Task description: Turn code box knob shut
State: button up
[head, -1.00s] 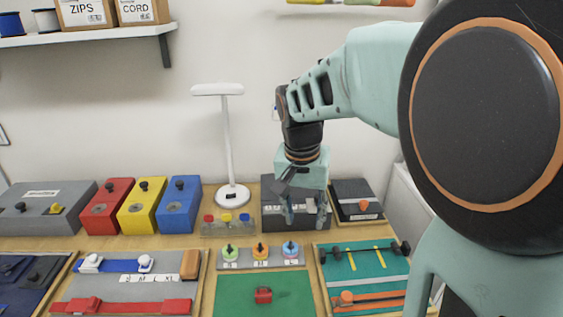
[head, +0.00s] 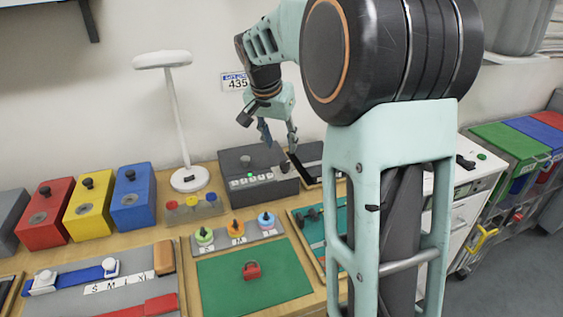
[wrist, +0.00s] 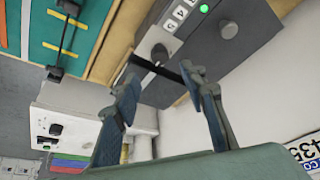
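The code box (head: 232,160) is a dark grey box at the back of the bench, with a row of number keys (head: 252,181) and a lit green light (head: 250,174). It has a dark knob (head: 285,168) at the right of the keys and another dark knob (head: 245,160) at its upper left. In the wrist view the right knob (wrist: 160,52) and the other knob (wrist: 228,28) both show. I cannot tell either knob's turn angle. My gripper (head: 279,141) is open and empty, above the box's right end, apart from the knobs. Its fingers (wrist: 162,76) are spread.
A dark tray (head: 312,160) lies right of the code box. A knob strip (head: 236,238) and green mat (head: 225,290) lie in front. The wall is close behind.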

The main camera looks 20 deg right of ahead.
aim_at(285, 163)
jog(key=x, duration=0.9)
jog(key=shift+c, duration=0.4)
grip_shut()
